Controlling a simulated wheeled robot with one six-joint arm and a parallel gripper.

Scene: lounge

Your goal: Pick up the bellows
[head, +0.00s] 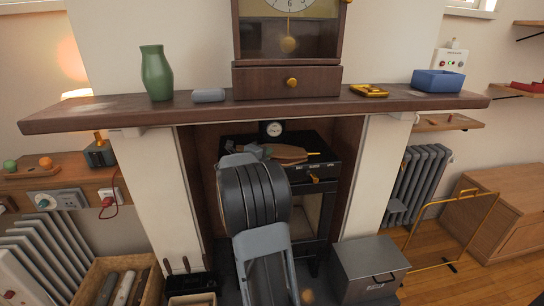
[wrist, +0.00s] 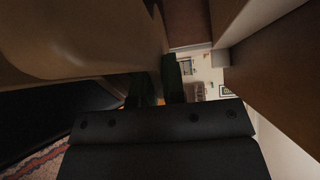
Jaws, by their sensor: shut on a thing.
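The bellows (head: 287,153), a flat brown wooden pear shape with a thin yellow tip pointing right, is over the top of the black stove in the fireplace. My gripper (head: 258,150) is at its left end, largely hidden behind my arm in the head view. In the wrist view, the brown bellows (wrist: 85,35) fills the upper left, and the dark fingers of my gripper (wrist: 172,80) are shut on it. I cannot tell whether the bellows still touches the stove.
The black stove (head: 325,172) with a small round gauge (head: 273,129) stands under the wooden mantel (head: 200,108). A green vase (head: 156,73), a clock (head: 290,40) and a blue box (head: 437,81) are on the mantel. A grey metal box (head: 368,268) stands lower right.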

